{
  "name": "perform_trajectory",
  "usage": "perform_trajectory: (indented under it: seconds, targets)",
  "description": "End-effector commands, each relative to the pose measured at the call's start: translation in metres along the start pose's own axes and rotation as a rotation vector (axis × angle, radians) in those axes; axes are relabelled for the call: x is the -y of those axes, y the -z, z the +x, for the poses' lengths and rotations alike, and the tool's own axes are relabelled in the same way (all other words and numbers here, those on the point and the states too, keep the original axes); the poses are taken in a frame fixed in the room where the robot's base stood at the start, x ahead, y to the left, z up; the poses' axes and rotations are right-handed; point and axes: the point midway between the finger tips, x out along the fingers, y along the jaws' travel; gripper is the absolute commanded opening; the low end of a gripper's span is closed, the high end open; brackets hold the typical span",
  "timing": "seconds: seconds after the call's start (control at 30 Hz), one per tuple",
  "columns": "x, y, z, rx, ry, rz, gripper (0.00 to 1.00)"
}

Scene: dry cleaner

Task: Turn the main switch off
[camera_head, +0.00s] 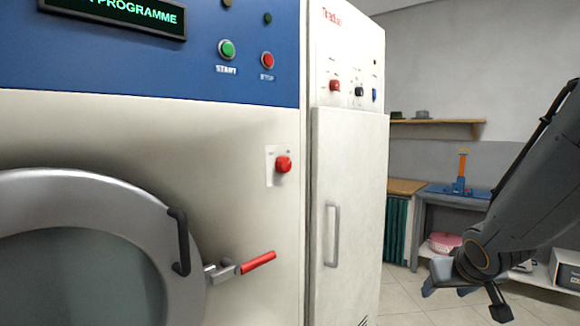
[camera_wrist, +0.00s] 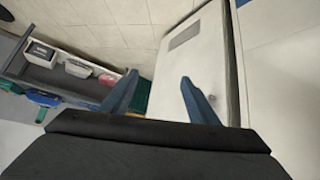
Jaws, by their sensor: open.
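A red rotary knob (camera_head: 284,164) on a white plate sits on the white front of the large machine, right of the round door; its plate lettering is too small to read. Another red knob (camera_head: 335,86) is on the tall white cabinet's upper panel, beside a black knob (camera_head: 359,91). I cannot tell which is the main switch. My gripper (camera_head: 446,290) is at the lower right in the head view, well right of the machine and touching nothing. In the wrist view my gripper (camera_wrist: 155,95) shows two blue fingers spread apart with nothing between them.
The machine's round door (camera_head: 95,250) has a red-handled latch (camera_head: 258,262) jutting out. Green START (camera_head: 227,49) and red STOP (camera_head: 267,60) buttons are above. The tall cabinet (camera_head: 350,190) has a vertical handle (camera_head: 331,235). A shelf (camera_head: 435,129) and workbench stand behind my arm.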

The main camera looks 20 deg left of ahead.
Motion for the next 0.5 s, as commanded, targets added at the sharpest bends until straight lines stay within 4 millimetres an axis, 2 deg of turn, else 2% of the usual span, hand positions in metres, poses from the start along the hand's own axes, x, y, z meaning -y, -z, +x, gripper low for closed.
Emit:
perform_trajectory:
  seconds: [0.03, 0.07, 0.1, 0.17, 0.2, 0.3, 0.33, 0.4, 0.5]
  targets:
    - [0.023, 0.055, 0.006, -0.134, 0.057, -0.042, 0.54]
    - [0.038, 0.085, 0.006, -0.213, 0.098, -0.063, 0.54]
    - [0.062, 0.123, 0.003, -0.311, 0.163, -0.092, 0.54]
    - [0.101, 0.171, -0.008, -0.445, 0.276, -0.136, 0.54]
    - [0.127, 0.198, -0.019, -0.521, 0.358, -0.164, 0.54]
    - [0.189, 0.242, -0.049, -0.659, 0.565, -0.231, 0.54]
    - [0.204, 0.250, -0.059, -0.689, 0.624, -0.249, 0.54]
    - [0.236, 0.260, -0.079, -0.734, 0.746, -0.289, 0.54]
    - [0.265, 0.265, -0.101, -0.767, 0.877, -0.330, 0.54]
